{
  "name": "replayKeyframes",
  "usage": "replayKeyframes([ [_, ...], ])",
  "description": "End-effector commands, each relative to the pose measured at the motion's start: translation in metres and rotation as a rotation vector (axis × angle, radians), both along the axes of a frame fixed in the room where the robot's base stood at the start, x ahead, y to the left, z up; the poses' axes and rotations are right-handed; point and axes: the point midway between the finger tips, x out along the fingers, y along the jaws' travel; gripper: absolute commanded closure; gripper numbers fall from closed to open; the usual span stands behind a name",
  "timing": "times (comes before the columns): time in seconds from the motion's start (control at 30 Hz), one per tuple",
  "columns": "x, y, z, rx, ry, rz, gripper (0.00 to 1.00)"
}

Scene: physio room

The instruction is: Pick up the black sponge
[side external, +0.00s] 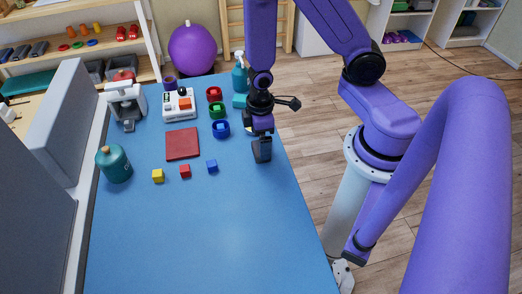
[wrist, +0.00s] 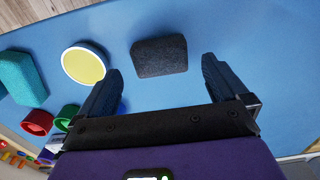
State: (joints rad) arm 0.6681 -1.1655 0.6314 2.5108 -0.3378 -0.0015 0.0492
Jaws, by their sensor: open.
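The black sponge (wrist: 159,57) lies flat on the blue table top (wrist: 240,35) in the wrist view, a dark rough block. My gripper (wrist: 163,66) is open, with one finger to the left of the sponge and one to the right. The sponge lies just beyond and between the fingertips, and nothing is held. In the side external view my gripper (side external: 262,150) points down over the right edge area of the table.
A round yellow-topped disc (wrist: 83,64) and a teal block (wrist: 22,78) lie left of the sponge. Red (side external: 214,94), green (side external: 217,110) and blue (side external: 221,128) cups stand left of my gripper, near a red mat (side external: 183,144) and small cubes. The table's front is clear.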

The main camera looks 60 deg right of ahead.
Motion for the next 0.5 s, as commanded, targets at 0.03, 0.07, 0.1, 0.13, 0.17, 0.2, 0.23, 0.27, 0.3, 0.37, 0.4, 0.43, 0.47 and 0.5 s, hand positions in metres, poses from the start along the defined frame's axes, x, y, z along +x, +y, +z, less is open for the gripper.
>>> replayKeyframes([
  [0.03, 0.000, -0.001, -0.003, -0.001, 0.001, -0.001, 0.00],
  [0.07, -0.001, -0.001, -0.004, -0.001, 0.001, -0.001, 0.00],
  [0.1, -0.001, -0.001, -0.007, -0.001, 0.001, -0.001, 0.00],
  [0.13, -0.001, -0.001, -0.008, -0.001, 0.001, -0.001, 0.00],
  [0.17, -0.001, -0.001, -0.009, -0.001, 0.001, -0.002, 0.00],
  [0.2, -0.002, -0.001, -0.012, -0.001, 0.001, -0.002, 0.00],
  [0.23, -0.002, -0.001, -0.014, -0.001, 0.001, -0.002, 0.00],
  [0.27, -0.001, -0.002, -0.016, -0.001, 0.001, -0.003, 0.00],
  [0.3, -0.001, -0.001, -0.019, -0.001, 0.002, -0.002, 0.00],
  [0.37, -0.001, -0.001, -0.023, -0.001, 0.002, -0.002, 0.00],
  [0.4, -0.001, -0.001, -0.026, -0.001, 0.002, -0.002, 0.00],
  [0.43, -0.001, -0.001, -0.027, -0.001, 0.002, -0.001, 0.00],
  [0.47, -0.001, -0.001, -0.029, -0.001, 0.002, -0.002, 0.00],
  [0.5, -0.002, -0.001, -0.030, -0.001, 0.002, -0.001, 0.00],
])
